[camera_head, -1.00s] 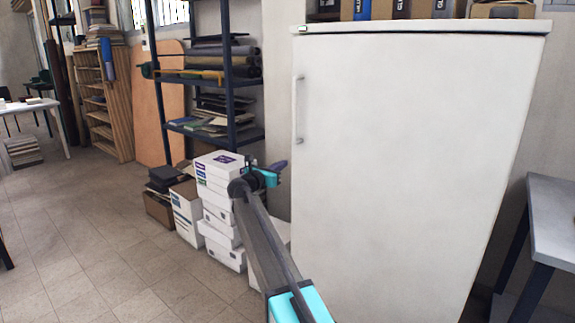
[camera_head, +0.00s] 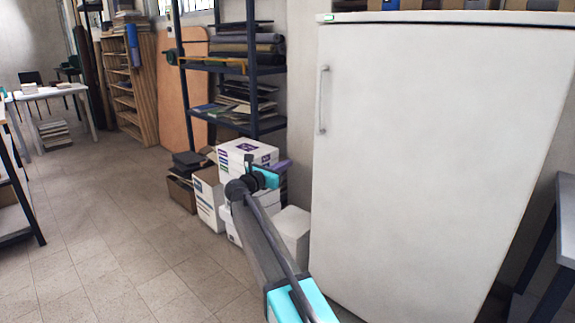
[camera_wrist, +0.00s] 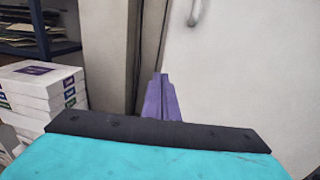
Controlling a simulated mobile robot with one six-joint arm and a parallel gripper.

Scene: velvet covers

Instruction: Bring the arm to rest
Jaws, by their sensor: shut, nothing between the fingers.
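My arm reaches up from the bottom of the head view, in front of the white boxes and the fridge's left edge. My gripper (camera_head: 283,165) is at its far end, with purple fingers partly hidden behind the turquoise wrist part. In the wrist view the purple fingers (camera_wrist: 161,99) lie together, shut and empty. They point toward the gap between the wall and the fridge. No contact with the boxes or the fridge shows.
A tall white fridge (camera_head: 430,150) with a closed door and a vertical handle (camera_head: 322,100) stands on the right. White boxes (camera_head: 247,152) are stacked below a dark shelf rack (camera_head: 252,60). A grey table (camera_head: 555,240) stands at far right. Tiled floor (camera_head: 110,220) is free on the left.

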